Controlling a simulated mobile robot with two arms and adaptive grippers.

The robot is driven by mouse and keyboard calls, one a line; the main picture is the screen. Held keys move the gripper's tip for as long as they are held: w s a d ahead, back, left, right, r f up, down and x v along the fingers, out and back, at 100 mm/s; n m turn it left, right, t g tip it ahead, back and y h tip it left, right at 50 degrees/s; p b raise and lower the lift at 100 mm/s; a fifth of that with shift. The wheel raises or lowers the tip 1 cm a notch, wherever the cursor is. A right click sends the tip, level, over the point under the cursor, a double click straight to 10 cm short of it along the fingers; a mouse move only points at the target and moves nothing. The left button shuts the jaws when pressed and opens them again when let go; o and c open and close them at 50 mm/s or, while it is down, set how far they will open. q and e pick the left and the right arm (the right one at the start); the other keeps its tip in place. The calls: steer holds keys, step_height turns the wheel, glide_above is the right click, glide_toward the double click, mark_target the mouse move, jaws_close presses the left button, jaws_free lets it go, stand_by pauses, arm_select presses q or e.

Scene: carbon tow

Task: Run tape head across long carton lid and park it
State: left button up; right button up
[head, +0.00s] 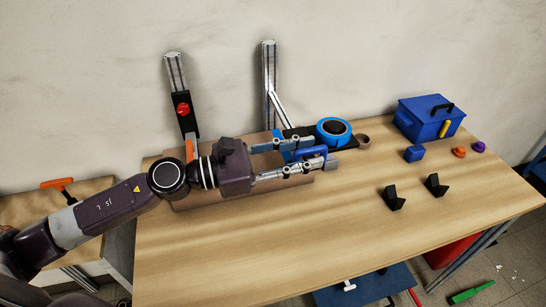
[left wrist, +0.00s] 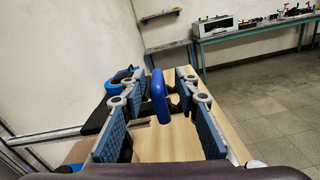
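The long brown carton (head: 245,198) lies along the back of the wooden table, partly hidden by my left arm. The tape head, with its blue-rimmed roll (head: 333,127), is over the carton's right end, near an aluminium post with a slanted brace. Its blue handle (head: 318,154) also shows in the left wrist view (left wrist: 158,97). My left gripper (head: 308,153) is open, with its fingers on either side of the handle. Gaps show between handle and fingers in the left wrist view. My right gripper is not in view.
Two black V-shaped rests (head: 394,199) stand on the table at right. A blue toolbox (head: 428,118), a blue block (head: 414,154) and small orange and purple pieces are at the back right. A post with a red knob (head: 182,109) rises behind the carton. The table's front is clear.

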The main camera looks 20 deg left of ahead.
arm_select(q)
steer(key=v, duration=1.1)
steer(key=shift+s, duration=0.25)
steer(key=shift+a, duration=0.1)
